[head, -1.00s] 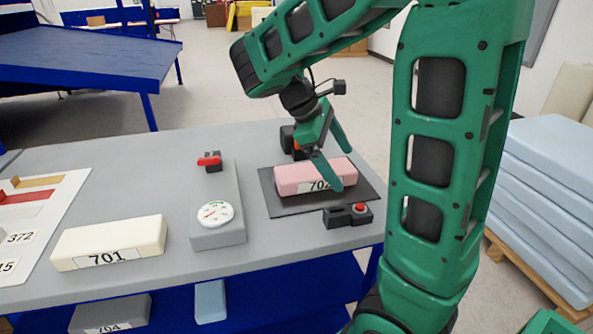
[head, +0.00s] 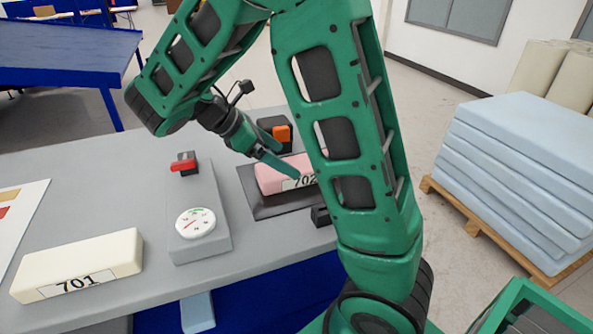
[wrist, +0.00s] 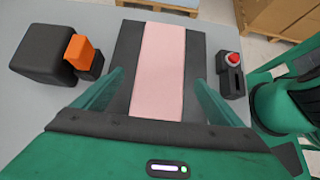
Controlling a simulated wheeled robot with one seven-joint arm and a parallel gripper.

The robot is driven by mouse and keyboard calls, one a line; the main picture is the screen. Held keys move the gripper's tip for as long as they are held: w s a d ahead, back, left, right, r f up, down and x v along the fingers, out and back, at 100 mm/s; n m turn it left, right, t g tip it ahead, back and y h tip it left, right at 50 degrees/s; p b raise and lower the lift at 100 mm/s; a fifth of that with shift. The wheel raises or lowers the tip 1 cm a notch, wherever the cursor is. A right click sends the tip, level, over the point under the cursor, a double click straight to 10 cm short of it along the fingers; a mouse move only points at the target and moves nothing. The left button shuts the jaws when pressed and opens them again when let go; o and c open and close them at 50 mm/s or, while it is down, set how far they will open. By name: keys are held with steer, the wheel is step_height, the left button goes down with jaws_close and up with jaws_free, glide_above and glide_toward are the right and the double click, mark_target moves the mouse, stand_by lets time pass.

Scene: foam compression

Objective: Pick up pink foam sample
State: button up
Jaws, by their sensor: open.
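The pink foam sample (head: 273,176), labelled 702, lies on a dark plate (head: 268,206) on the grey table. My arm hides its right part in the head view. In the wrist view the pink sample (wrist: 159,72) runs lengthwise between the two fingers of my open gripper (wrist: 152,95). One finger is on each side of it, with dark plate showing between sample and fingers. In the head view my gripper (head: 285,166) is at the sample, with one finger in front of its label side. I cannot tell whether the fingers touch the sample.
A black block with an orange part (head: 281,132) stands behind the plate. A black box with a red button (wrist: 232,60) is on the other side. A grey gauge unit (head: 198,240) and cream foam 701 (head: 80,262) are to the left. Blue foam sheets (head: 510,170) are stacked right.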

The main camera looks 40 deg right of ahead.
mark_target(294, 164)
steer(key=shift+x, duration=2.6)
steer(key=c, duration=1.1)
